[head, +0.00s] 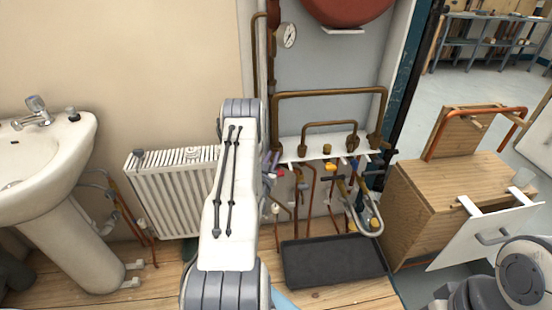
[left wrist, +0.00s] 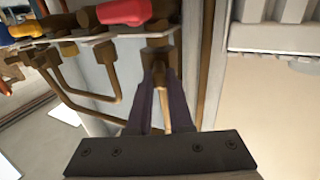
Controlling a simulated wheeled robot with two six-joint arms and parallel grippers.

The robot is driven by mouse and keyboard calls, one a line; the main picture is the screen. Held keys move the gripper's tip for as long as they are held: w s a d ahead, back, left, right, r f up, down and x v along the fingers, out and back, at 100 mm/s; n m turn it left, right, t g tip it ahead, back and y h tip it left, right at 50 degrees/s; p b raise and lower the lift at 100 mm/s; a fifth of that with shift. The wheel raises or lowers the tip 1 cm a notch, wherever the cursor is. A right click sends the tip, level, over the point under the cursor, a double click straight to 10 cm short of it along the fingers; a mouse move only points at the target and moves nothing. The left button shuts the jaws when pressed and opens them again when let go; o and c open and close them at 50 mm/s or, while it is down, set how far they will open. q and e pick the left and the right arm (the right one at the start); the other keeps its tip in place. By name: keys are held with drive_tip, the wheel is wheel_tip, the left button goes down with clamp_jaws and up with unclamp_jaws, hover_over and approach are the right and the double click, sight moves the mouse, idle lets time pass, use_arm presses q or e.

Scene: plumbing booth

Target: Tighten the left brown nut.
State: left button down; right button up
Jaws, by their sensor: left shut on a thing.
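The left brown nut (left wrist: 157,55) is on a copper pipe, and in the left wrist view it sits between my fingertips. My left gripper (left wrist: 160,78) has dark purple fingers shut on this nut. In the head view my left gripper (head: 271,161) reaches the left end of the white pipe bracket (head: 314,155). My left arm hides part of that area, and the gripped nut is hard to make out there. My right gripper does not show.
A red valve handle (left wrist: 125,11) is close beside the gripped nut. A yellow handle (head: 329,167) and a blue one are farther right. A black tray (head: 333,262) lies below. A white radiator (head: 172,196) and a sink (head: 55,160) stand left, a wooden cabinet (head: 455,195) right.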

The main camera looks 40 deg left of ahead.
use_arm(q)
drive_tip(key=shift+s+a+r+m+t+h+b, duration=0.1)
drive_tip(key=shift+a+m+t+h+b, duration=0.2)
drive_tip(key=shift+m+h, duration=0.4)
drive_tip(key=shift+a+r+m+t+h+b, duration=0.1)
drive_tip(key=shift+a+m+t+h, duration=0.35)
drive_tip(key=shift+h, duration=0.45)
drive_tip(key=shift+m+h, duration=0.25)
drive_tip(key=shift+h, duration=0.05)
drive_tip(key=c, duration=0.8)
unclamp_jaws()
drive_tip(key=v, duration=1)
drive_tip(key=shift+s+d+f+p, duration=0.15)
drive_tip(key=shift+s+d+p, duration=0.15)
drive_tip(key=shift+d+p, duration=0.1)
